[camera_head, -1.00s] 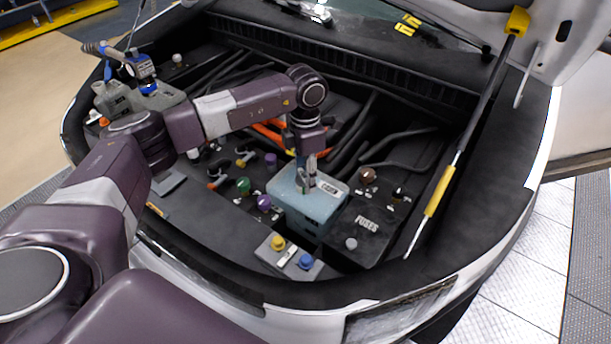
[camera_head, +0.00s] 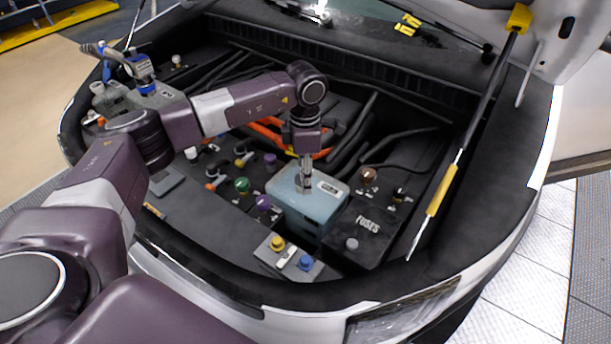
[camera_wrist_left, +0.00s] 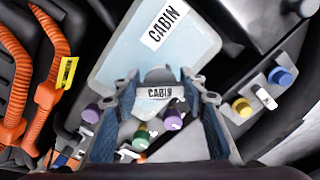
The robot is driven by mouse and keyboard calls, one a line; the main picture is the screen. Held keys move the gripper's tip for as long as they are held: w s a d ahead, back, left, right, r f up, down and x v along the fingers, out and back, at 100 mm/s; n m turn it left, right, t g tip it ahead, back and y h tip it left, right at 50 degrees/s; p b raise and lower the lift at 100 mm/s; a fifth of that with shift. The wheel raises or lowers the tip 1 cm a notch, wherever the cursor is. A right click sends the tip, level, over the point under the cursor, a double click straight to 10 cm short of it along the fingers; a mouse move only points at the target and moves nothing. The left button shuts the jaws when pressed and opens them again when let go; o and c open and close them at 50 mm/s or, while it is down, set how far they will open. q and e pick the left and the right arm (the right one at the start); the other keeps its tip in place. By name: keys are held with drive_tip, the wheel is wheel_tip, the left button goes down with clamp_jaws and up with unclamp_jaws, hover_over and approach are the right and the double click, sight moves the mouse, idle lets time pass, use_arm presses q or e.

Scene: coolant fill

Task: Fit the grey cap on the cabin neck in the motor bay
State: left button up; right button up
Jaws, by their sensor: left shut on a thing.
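My left gripper (camera_head: 305,184) is over the top of the light blue cabin tank (camera_head: 319,212) in the motor bay. In the left wrist view its two fingers (camera_wrist_left: 158,100) are shut on a grey cap (camera_wrist_left: 158,76) with a CABIN tag. The tank (camera_wrist_left: 125,60) shows behind the cap, with its own CABIN label (camera_wrist_left: 166,25). The fingers and cap hide the cabin neck, so I cannot tell whether the cap touches it. My right gripper is not in view.
The black FUSES box (camera_head: 366,228) stands right of the tank. Purple (camera_head: 264,202) and green (camera_head: 242,185) caps are to its left, yellow (camera_head: 277,243) and blue (camera_head: 305,262) ones in front. Orange cables (camera_head: 268,130) run behind my wrist. A yellow-and-black strut (camera_head: 441,190) slants at the right.

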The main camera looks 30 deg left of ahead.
use_arm(q)
drive_tip(key=shift+s+a+f, duration=0.1)
drive_tip(key=shift+s+f, duration=0.1)
drive_tip(key=o, duration=1)
drive_tip(key=shift+o, duration=0.2)
drive_tip(key=shift+w+r, duration=0.1)
